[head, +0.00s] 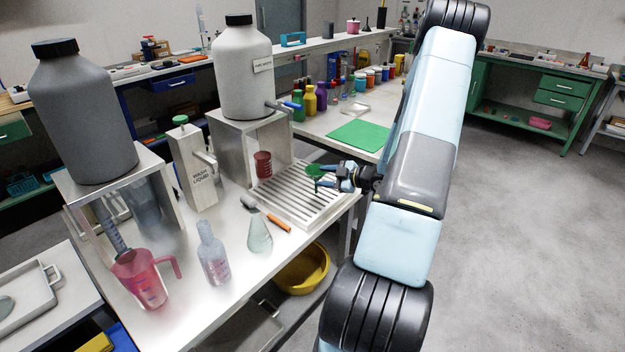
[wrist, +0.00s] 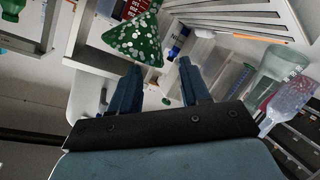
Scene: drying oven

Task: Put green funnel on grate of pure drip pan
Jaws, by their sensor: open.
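The green funnel (head: 314,171) is small in the head view, at the right part of the slatted grate (head: 292,204) of a metal drip pan. In the wrist view the funnel (wrist: 135,42) is a speckled green cone just beyond my fingertips. My gripper (head: 326,176) is open, with its blue fingers apart beside the funnel; the fingers (wrist: 158,75) show no object between them in the wrist view. I cannot tell whether the funnel touches the grate. The slats (wrist: 225,18) also show at the top of the wrist view. No "pure" label is readable on the pan.
A dark red beaker (head: 263,165) stands at the pan's back left. A glass flask (head: 260,235), an orange-handled tool (head: 278,224) and a clear bottle (head: 213,258) are in front. A large grey jug (head: 242,70) stands behind on a metal stand. The green mat (head: 358,135) is clear.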

